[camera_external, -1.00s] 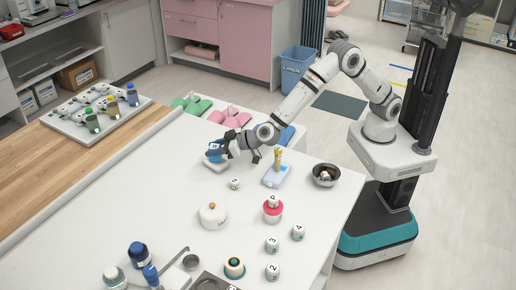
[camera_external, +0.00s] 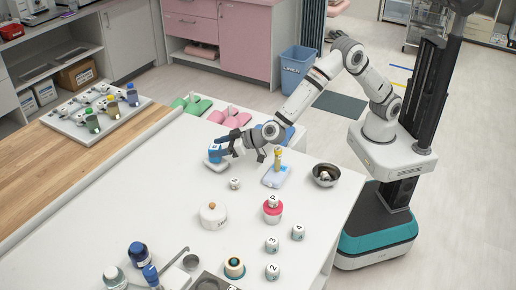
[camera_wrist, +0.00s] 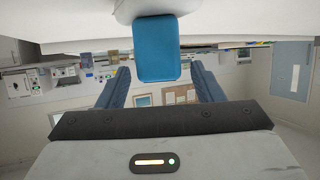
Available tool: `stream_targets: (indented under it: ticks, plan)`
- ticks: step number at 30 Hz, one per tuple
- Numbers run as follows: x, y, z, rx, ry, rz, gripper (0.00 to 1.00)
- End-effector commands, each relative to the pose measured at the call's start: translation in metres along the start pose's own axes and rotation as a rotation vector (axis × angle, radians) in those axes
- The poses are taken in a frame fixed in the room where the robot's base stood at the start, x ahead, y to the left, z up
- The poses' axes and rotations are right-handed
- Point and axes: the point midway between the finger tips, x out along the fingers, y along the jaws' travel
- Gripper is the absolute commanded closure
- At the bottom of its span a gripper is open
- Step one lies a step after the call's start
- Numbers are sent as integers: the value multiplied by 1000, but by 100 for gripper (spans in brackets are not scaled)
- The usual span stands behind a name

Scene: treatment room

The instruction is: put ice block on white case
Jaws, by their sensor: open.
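The ice block (camera_external: 215,153), a blue rounded block, rests on the small white case (camera_external: 216,166) at the far side of the table. In the wrist view the ice block (camera_wrist: 157,50) appears upside down against the white case (camera_wrist: 145,9), centred between my fingers. My gripper (camera_external: 239,149) is open just to the right of the block, fingers pointing at it. In the wrist view a gap shows on both sides of the block, so neither finger appears to touch it.
A light-blue pad with a yellow item (camera_external: 277,176) and a metal bowl (camera_external: 325,175) stand to the right. A small white numbered jar (camera_external: 235,184) is in front. A round white pot (camera_external: 213,216) and a red-and-white jar (camera_external: 272,209) stand nearer.

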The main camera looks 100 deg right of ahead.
Motion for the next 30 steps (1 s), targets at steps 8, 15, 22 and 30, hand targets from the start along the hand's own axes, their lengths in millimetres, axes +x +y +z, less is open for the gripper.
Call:
stream_targets:
  ticks: [8, 15, 22, 30]
  plan:
    - [-44, 0, -32, 2, 3, -2, 39]
    - [-56, 0, -61, 1, 1, -1, 39]
    - [-60, 1, -68, 1, 1, -11, 39]
    - [-120, 17, -100, 0, -55, -299, 39]
